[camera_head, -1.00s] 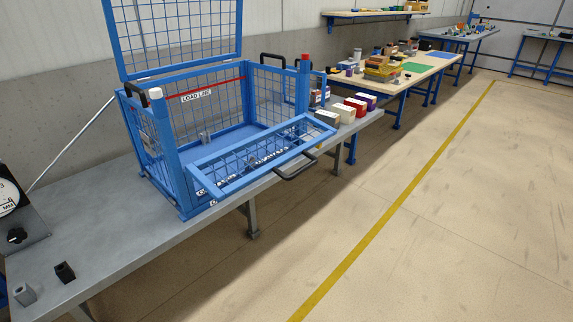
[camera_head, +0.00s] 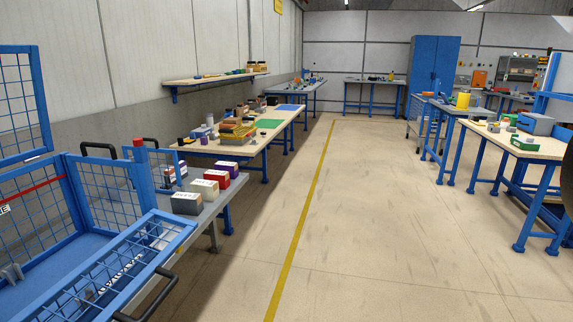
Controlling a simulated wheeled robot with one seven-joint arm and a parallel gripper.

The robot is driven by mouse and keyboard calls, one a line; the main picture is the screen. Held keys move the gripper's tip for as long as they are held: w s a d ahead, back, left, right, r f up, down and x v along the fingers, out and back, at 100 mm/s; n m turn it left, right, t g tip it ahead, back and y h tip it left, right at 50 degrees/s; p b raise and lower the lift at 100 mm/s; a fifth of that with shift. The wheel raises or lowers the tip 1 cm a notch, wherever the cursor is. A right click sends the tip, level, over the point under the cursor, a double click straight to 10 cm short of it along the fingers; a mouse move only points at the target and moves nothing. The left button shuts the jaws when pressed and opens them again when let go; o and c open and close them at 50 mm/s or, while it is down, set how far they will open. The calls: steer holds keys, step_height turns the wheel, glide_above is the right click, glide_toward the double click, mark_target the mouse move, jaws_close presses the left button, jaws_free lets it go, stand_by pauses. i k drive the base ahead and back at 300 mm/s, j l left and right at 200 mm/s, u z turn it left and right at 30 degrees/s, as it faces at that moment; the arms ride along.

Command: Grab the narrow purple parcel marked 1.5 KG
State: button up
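A small purple parcel (camera_head: 229,167) with a pale top sits on the grey bench (camera_head: 232,188), at the far end of a row of parcels. More small parcels stand to the left of the row, partly hidden by the cage post. My gripper is not in view.
A blue mesh cage (camera_head: 152,186) with its front flap folded down stands on the near left. A wooden workbench (camera_head: 222,150) with several items stands beyond the row. Open floor with a yellow line (camera_head: 308,205) lies to the right. More benches stand farther right.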

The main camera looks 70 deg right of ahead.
mark_target(233, 167)
steer(key=z, duration=1.25)
steer(key=i+l, duration=0.2)
steer(key=i, duration=0.25)
steer(key=i+l, duration=0.2)
steer(key=i, duration=0.25)
steer(key=i+l+z, duration=0.1)
steer(key=i+l, duration=0.15)
steer(key=i, duration=0.2)
steer(key=i+l, duration=0.15)
steer(key=i, duration=0.3)
steer(key=i+l, duration=0.2)
steer(key=i, duration=0.25)
steer(key=i+j, duration=0.1)
steer(key=i, duration=0.3)
steer(key=i+j, duration=0.1)
steer(key=i, duration=0.3)
steer(key=z, duration=0.05)
